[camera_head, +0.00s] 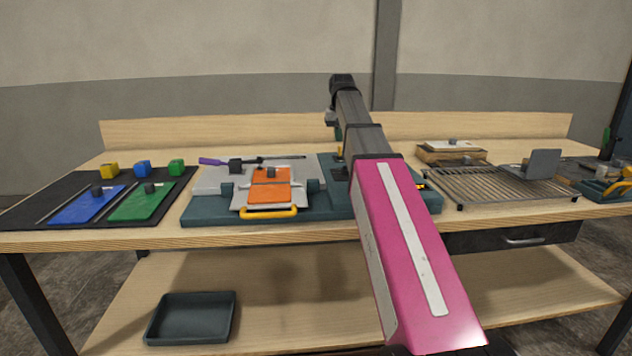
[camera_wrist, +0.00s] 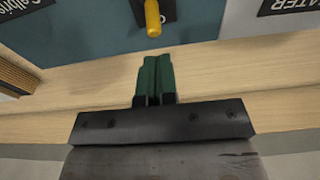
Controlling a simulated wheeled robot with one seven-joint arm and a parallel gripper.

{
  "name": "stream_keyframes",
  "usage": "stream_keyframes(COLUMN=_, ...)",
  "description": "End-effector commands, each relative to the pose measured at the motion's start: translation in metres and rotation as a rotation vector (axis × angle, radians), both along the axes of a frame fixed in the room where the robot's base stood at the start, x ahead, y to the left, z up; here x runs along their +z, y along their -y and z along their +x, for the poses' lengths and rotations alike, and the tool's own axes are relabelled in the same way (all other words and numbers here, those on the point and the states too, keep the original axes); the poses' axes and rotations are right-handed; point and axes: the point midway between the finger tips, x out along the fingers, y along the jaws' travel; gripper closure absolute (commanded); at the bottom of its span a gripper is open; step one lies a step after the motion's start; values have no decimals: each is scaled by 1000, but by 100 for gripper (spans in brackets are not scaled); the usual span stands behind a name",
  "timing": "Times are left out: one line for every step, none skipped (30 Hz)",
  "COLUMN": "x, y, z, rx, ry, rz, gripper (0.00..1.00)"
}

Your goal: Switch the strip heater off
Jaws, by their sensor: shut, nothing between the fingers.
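In the wrist view, a yellow lever (camera_wrist: 152,18) stands on a dark plate (camera_wrist: 169,17) on the teal console face (camera_wrist: 95,35). A black label ending in "EATER" (camera_wrist: 292,5) sits to its right on a pale panel. My gripper (camera_wrist: 154,60) has green fingers pressed together. Their tips are just below the lever in the picture; I cannot tell whether they touch it. In the head view, the teal console (camera_head: 210,212) lies mid-table, and my arm hides its right part, including most of the switch area.
A black mat with blue (camera_head: 85,206) and green plates (camera_head: 140,204) lies left. A wire rack (camera_head: 490,187) lies right. A label reading "Calibr" (camera_wrist: 20,6) is at the wrist view's left.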

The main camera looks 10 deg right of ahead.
Motion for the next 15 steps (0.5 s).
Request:
stream_keyframes(x=-2, y=0, z=0, rx=0, ry=0, rz=0, gripper=100)
stream_keyframes(x=-2, y=0, z=0, rx=0, ry=0, rz=0, gripper=100)
stream_keyframes(x=-3, y=0, z=0, rx=0, ry=0, rz=0, gripper=100)
stream_keyframes(x=-4, y=0, z=0, rx=0, ry=0, rz=0, gripper=100)
stream_keyframes(x=-5, y=0, z=0, rx=0, ry=0, rz=0, gripper=100)
stream_keyframes(x=-6, y=0, z=0, rx=0, ry=0, rz=0, gripper=100)
stream_keyframes(x=-7, y=0, z=0, rx=0, ry=0, rz=0, gripper=100)
stream_keyframes(x=-8, y=0, z=0, rx=0, ry=0, rz=0, gripper=100)
stream_keyframes(x=-9, y=0, z=0, rx=0, ry=0, rz=0, gripper=100)
stream_keyframes(x=-10, y=0, z=0, rx=0, ry=0, rz=0, gripper=100)
stream_keyframes(x=-10, y=0, z=0, rx=0, ry=0, rz=0, gripper=100)
stream_keyframes(x=-11, y=0, z=0, rx=0, ry=0, rz=0, gripper=100)
stream_keyframes(x=-12, y=0, z=0, rx=0, ry=0, rz=0, gripper=100)
stream_keyframes(x=-13, y=0, z=0, rx=0, ry=0, rz=0, gripper=100)
stream_keyframes(x=-14, y=0, z=0, rx=0, ry=0, rz=0, gripper=100)
